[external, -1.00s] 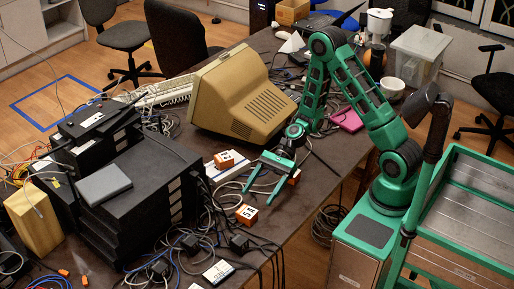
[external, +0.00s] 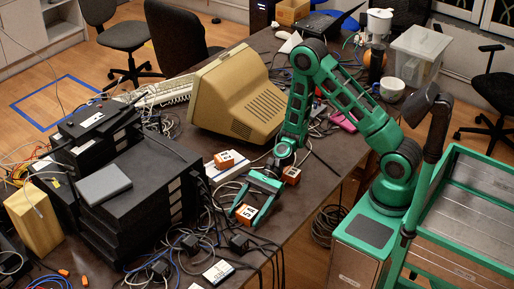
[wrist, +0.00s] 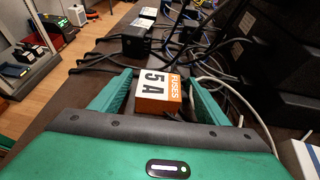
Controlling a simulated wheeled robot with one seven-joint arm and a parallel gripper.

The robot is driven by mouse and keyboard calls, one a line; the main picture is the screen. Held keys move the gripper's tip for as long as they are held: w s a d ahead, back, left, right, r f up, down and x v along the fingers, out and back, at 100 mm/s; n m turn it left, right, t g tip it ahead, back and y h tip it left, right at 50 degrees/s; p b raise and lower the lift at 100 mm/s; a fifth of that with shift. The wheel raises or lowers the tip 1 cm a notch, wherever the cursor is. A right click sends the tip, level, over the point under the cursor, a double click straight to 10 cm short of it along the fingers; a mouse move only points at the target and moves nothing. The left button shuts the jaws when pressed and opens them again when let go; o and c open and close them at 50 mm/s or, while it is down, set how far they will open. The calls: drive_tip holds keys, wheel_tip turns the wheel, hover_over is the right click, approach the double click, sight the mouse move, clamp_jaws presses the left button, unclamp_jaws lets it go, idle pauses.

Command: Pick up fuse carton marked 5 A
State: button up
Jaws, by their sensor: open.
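The fuse carton marked 5 A (external: 247,213) is a small orange and white box on the dark table, among cables. In the wrist view the carton (wrist: 157,88) shows "FUSES 5 A" on its top. My gripper (external: 246,211) is open, low over the table, with one finger on each side of the carton. In the wrist view my gripper's fingers (wrist: 157,92) flank it, with a gap visible on both sides. Whether the fingertips touch the table cannot be told.
Two similar orange and white cartons stand nearby, one (external: 225,160) by the monitor (external: 240,100) and one (external: 291,175) beside my wrist. Black stacked equipment (external: 140,200) stands at left. Loose cables and black adapters (external: 238,243) lie in front of the carton.

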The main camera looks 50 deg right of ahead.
drive_tip(key=shift+c, duration=0.6)
drive_tip(key=c, duration=1.1)
drive_tip(key=shift+r, duration=0.1)
